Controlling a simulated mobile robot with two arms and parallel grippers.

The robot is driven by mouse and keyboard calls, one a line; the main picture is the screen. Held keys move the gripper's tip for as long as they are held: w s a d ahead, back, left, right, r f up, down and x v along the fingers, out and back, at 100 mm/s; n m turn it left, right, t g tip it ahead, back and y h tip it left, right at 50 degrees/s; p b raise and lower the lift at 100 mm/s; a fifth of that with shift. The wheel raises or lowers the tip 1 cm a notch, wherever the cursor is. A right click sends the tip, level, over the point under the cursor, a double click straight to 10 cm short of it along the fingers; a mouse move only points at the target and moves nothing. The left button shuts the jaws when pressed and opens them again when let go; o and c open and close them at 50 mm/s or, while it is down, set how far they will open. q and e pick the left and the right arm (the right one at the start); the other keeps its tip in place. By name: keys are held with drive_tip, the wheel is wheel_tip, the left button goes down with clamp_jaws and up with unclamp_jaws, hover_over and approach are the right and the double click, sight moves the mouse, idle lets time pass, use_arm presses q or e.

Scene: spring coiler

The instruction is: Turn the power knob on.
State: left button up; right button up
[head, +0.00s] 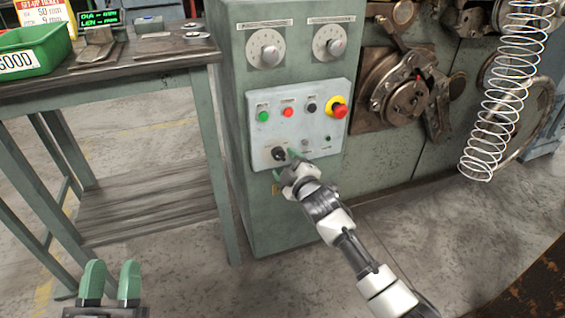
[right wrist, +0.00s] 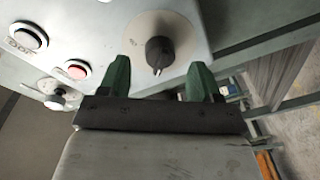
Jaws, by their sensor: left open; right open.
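The power knob (head: 278,153) is a black knob on a round pale plate at the lower left of the grey control panel (head: 297,128). In the right wrist view the knob (right wrist: 160,55) shows a white pointer mark at its near end. My right gripper (right wrist: 160,72) is open, with one green finger on each side of the knob and a visible gap to each. In the head view its wrist partly hides the panel's lower edge. My left gripper (head: 112,272) is open and empty at the lower left, away from the panel.
Above the knob are a green button (head: 263,116), a red button (head: 288,112), a dark button (head: 311,107) and a red-and-yellow emergency stop (head: 337,107). A workbench (head: 135,72) with a green bin (head: 32,50) stands left. A large spring (head: 505,90) hangs right.

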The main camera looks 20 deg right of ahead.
sight(279, 158)
use_arm(q)
drive_tip(key=shift+s+r+t+h+b, duration=0.4)
drive_tip(key=shift+s+r+t, duration=0.55)
drive_tip(key=shift+r+t, duration=0.35)
use_arm(e)
drive_tip(key=shift+w+a, duration=0.15)
drive_tip(key=shift+w, duration=0.6)
drive_tip(key=shift+w+a, duration=0.1)
drive_tip(key=shift+w, duration=0.6)
use_arm(q)
drive_tip(key=shift+f, duration=0.1)
